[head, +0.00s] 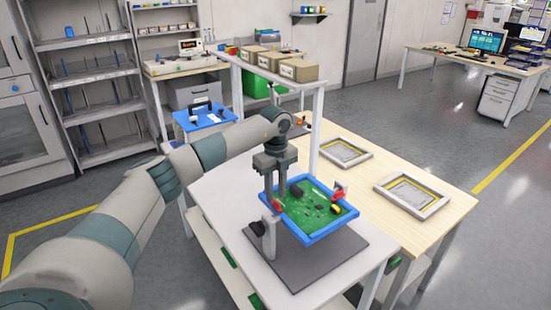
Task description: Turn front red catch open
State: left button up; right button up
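A green circuit board (312,207) with dark parts sits in a blue frame (322,236) on a fixture with a dark grey base plate (338,262). One red catch (338,191) is at the right side of the frame. Another red catch (277,206) is at the left side, partly hidden by my gripper. My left gripper (276,194) points down at the left edge of the frame, close to that left catch. Its two fingers look apart; whether they touch the catch cannot be told. My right gripper is not in view.
The fixture stands on a white table (225,205). A wooden table (400,228) beside it holds two framed panels (412,194) (345,151). A raised shelf with cardboard boxes (298,70) stands behind. A blue tray (205,117) is at the back left.

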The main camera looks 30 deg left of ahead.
aim_at(276, 201)
pick_arm(q)
notch_tip(276, 201, up, 15)
jog(key=b, duration=0.4)
jog(key=shift+r, duration=0.2)
dwell(0.3)
